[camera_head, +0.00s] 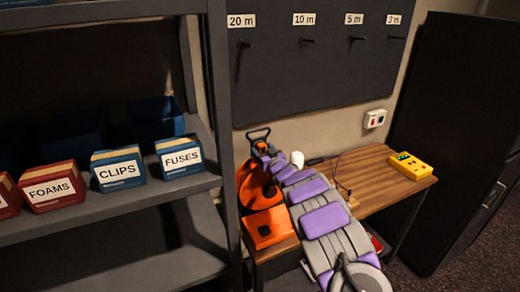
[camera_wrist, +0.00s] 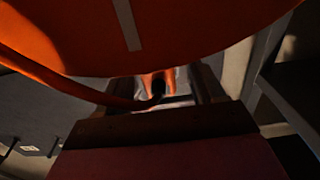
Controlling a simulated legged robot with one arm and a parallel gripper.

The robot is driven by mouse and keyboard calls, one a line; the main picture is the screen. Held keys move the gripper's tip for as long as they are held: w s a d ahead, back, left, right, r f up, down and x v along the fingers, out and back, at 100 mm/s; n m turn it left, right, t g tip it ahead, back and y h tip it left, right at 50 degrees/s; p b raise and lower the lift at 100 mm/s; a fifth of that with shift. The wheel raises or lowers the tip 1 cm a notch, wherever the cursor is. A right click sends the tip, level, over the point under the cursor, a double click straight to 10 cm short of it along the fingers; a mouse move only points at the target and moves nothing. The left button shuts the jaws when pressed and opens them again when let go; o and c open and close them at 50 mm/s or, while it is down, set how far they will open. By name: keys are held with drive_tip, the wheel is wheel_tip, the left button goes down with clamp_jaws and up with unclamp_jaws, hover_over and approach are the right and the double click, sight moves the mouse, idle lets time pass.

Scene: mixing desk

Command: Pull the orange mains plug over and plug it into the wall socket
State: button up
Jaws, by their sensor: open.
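The orange cable reel (camera_head: 257,190) with a dark handle stands on the left end of the wooden desk. My purple and grey arm reaches across the desk beside it. My gripper (camera_head: 262,150) is at the far end of the arm, by the top of the reel; it is open, and its fingers are hard to make out. In the wrist view the orange reel (camera_wrist: 180,45) fills the top, with an orange cable (camera_wrist: 75,88) curving below it. A small orange piece with a dark centre (camera_wrist: 158,84) may be the plug; I cannot tell. The white wall socket (camera_head: 375,118) is on the wall right of the desk's middle.
The wooden desk (camera_head: 372,170) has a yellow device (camera_head: 410,166) at its right end. An orange box (camera_head: 268,229) sits at the left front. A shelf (camera_head: 110,212) with labelled boxes stands left, and a dark cabinet (camera_head: 445,130) right. The desk's right middle is mostly clear.

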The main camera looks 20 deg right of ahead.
sight(263, 151)
drive_tip(key=shift+d, duration=0.2)
drive_tip(key=shift+d+f, duration=0.15)
drive_tip(key=shift+d, duration=0.25)
drive_tip(key=shift+a, duration=0.7)
drive_tip(key=shift+d, duration=0.3)
drive_tip(key=c, duration=0.6)
drive_tip(key=shift+a, duration=0.15)
clamp_jaws()
drive_tip(key=shift+s, duration=0.2)
drive_tip(key=shift+s+p, duration=0.85)
drive_tip(key=shift+s, duration=2)
